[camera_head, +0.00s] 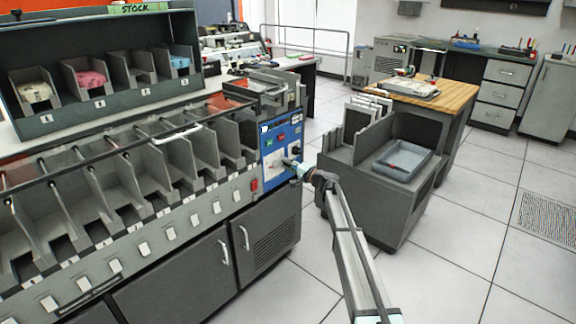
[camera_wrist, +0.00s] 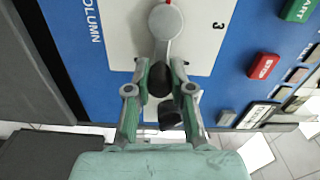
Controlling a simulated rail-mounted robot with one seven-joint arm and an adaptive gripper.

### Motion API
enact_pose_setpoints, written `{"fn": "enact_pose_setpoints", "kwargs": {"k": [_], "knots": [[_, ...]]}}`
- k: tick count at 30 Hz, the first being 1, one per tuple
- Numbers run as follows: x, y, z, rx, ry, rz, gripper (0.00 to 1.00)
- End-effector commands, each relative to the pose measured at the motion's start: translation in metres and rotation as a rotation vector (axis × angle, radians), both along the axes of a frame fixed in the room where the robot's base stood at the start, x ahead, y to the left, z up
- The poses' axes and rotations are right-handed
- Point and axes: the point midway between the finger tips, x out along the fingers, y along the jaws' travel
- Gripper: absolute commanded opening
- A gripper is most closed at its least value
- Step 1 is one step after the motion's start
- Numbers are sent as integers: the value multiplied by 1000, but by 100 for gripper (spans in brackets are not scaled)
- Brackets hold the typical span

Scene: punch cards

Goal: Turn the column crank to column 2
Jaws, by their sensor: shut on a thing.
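The column crank (camera_wrist: 165,28) is a grey arm with a round hub on a white dial plate (camera_wrist: 207,42). Its dark knob (camera_wrist: 160,80) lies between the fingers of my gripper (camera_wrist: 160,92), which is shut on it. The numeral 3 shows to the right of the crank, and the word COLUMN runs along the left on the blue panel (camera_wrist: 112,15). A small red mark (camera_wrist: 167,2) shows at the top by the hub. In the head view my gripper (camera_head: 298,170) is at the blue panel (camera_head: 270,141); fingers and crank are too small there to read the setting.
A red STOP button (camera_wrist: 263,66) and a green START button (camera_wrist: 300,9) sit right of the dial. The card sorter's pockets (camera_head: 170,165) stretch left. A grey cart with a tray (camera_head: 432,157) stands close right of my arm. Open tiled floor (camera_head: 480,215) lies farther right.

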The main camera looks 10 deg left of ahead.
Motion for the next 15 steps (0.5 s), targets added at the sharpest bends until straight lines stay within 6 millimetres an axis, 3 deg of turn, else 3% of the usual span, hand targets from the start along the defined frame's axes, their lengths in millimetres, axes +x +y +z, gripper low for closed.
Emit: {"fn": "enact_pose_setpoints", "kwargs": {"k": [15], "knots": [[-2, 3, -16, 223, 317, 0, 0]]}}
